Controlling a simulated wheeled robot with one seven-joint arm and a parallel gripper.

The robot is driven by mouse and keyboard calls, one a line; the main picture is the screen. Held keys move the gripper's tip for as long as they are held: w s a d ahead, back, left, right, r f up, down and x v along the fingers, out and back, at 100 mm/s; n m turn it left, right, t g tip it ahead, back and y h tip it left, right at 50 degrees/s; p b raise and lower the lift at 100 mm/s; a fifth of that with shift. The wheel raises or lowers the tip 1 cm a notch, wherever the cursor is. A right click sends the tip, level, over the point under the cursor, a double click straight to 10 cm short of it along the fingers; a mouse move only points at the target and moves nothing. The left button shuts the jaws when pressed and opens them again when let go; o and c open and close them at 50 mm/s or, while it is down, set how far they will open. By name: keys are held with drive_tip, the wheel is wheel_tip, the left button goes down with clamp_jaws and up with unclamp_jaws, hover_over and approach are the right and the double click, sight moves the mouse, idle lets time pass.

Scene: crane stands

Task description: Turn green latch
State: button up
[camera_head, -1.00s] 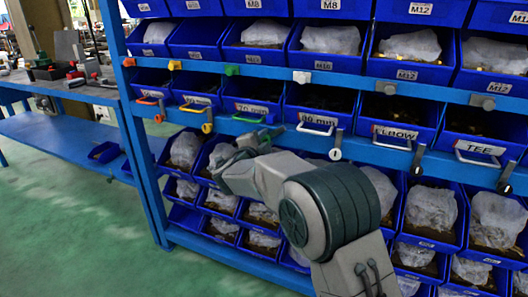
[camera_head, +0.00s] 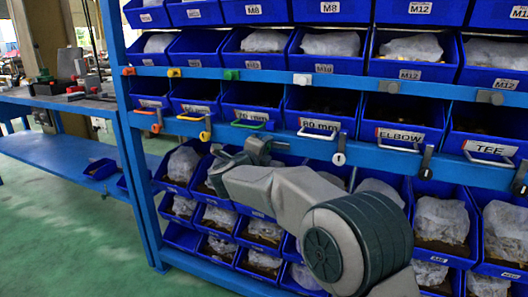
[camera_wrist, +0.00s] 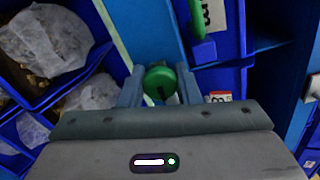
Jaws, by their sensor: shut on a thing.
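The green latch (camera_wrist: 160,82) shows in the wrist view as a round green knob with a dark slot, seen end-on. My gripper (camera_wrist: 160,92) has one finger on each side of it and is shut on it. In the head view my gripper (camera_head: 258,146) is at the blue rail, just below and right of the green handle (camera_head: 248,125). The latch itself is hidden behind my gripper there. The green handle also shows at the top of the wrist view (camera_wrist: 197,22).
Other latches hang along the same rail: an orange one (camera_head: 205,130) to the left and a white one (camera_head: 339,152) to the right. Blue bins with bagged parts (camera_head: 182,165) fill the shelves above and below. A blue workbench (camera_head: 60,150) stands at the left.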

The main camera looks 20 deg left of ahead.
idle(0.4)
drive_tip(key=o, duration=1)
drive_tip(key=s, duration=0.4)
drive_tip(key=s+p, duration=0.1)
drive_tip(key=s, duration=0.4)
drive_tip(key=s+a+p, duration=0.1)
drive_tip(key=s, duration=0.4)
drive_tip(key=shift+w, duration=0.1)
